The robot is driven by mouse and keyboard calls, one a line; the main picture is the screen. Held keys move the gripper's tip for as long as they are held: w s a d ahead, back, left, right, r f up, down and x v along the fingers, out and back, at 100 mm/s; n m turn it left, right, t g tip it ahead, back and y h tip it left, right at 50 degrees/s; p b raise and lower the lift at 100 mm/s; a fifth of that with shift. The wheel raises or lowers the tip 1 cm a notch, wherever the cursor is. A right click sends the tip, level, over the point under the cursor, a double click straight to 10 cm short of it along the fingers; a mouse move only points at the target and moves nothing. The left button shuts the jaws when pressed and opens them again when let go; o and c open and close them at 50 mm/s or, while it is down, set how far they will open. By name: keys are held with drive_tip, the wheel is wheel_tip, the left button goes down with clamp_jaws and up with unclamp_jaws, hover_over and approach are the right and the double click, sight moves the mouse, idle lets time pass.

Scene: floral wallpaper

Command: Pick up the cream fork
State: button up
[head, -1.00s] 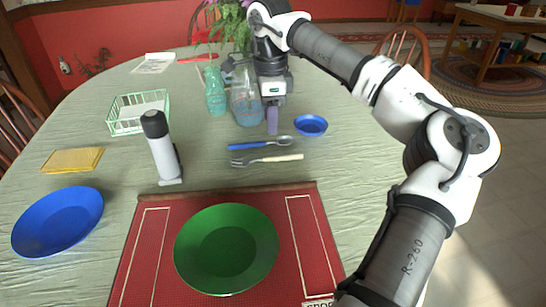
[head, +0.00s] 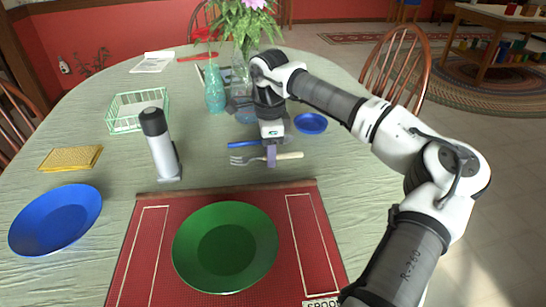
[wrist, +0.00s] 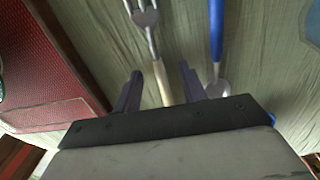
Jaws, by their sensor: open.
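The cream fork lies on the table with its cream handle (head: 290,156) to the right and its metal tines (head: 240,160) to the left. My gripper (head: 271,160) is over the fork, pointing down, and hides part of its middle. In the wrist view my gripper (wrist: 160,88) is open, with one finger on each side of the cream fork's handle (wrist: 161,82). The tines reach toward the top of that view. I cannot tell how high the fingertips are above the table.
A blue-handled spoon (head: 243,145) lies just behind the fork; its blue handle (wrist: 216,30) is close to the right finger. A red placemat (head: 300,225) with a green plate (head: 225,205) is in front. A grey bottle (head: 160,150) stands left. A small blue bowl (head: 311,123) is behind right.

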clamp_jaws()
drive_tip(key=shift+r, duration=0.1)
